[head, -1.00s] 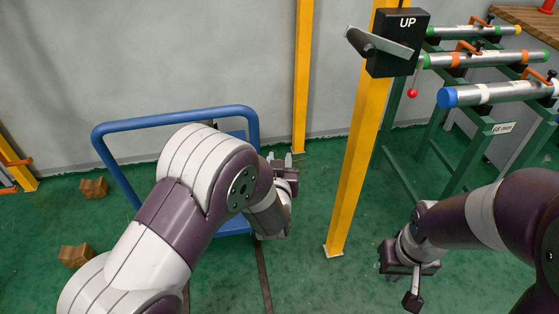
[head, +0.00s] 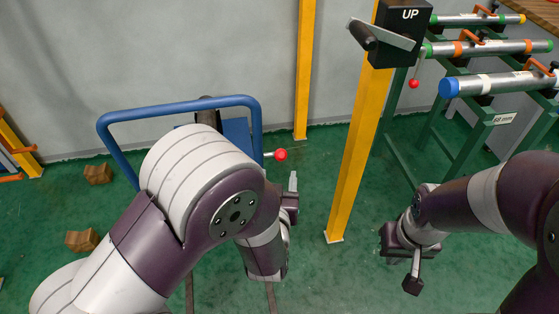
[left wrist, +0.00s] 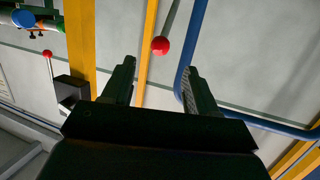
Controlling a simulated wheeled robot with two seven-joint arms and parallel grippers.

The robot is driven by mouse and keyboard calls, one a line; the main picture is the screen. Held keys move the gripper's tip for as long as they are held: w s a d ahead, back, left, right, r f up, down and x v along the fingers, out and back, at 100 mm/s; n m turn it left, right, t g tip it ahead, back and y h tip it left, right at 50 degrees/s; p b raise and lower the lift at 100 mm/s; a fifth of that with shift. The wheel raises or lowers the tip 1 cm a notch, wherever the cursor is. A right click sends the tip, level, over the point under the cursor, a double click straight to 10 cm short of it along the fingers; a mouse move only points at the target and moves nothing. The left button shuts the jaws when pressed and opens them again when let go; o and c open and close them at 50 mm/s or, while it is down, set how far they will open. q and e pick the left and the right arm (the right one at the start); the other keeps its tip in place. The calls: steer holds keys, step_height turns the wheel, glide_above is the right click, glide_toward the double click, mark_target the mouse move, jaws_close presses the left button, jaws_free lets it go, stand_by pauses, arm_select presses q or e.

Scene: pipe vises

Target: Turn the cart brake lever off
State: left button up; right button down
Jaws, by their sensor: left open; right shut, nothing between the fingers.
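The cart's brake lever ends in a red ball (head: 281,154) on a short rod pointing right, beside the blue cart handle (head: 187,107). My left gripper (head: 292,184) is just below and right of the ball, its jaws partly hidden. In the left wrist view, the open fingers (left wrist: 158,72) have nothing between them. The red ball (left wrist: 160,45) shows beyond the fingertips, between their lines, with the blue rail to the right. My left forearm hides much of the cart. My right gripper (head: 412,272) is shut and empty above the floor at the right.
A yellow post (head: 358,150) stands right of the cart, carrying a black UP box (head: 400,35) with a crank and another red-tipped lever (head: 414,83). A green pipe rack (head: 480,130) is at the right. Wooden blocks (head: 82,240) lie on the floor at left.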

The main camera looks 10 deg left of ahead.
arm_select(q)
steer(key=shift+s+r, duration=0.1)
steer(key=shift+s, duration=0.4)
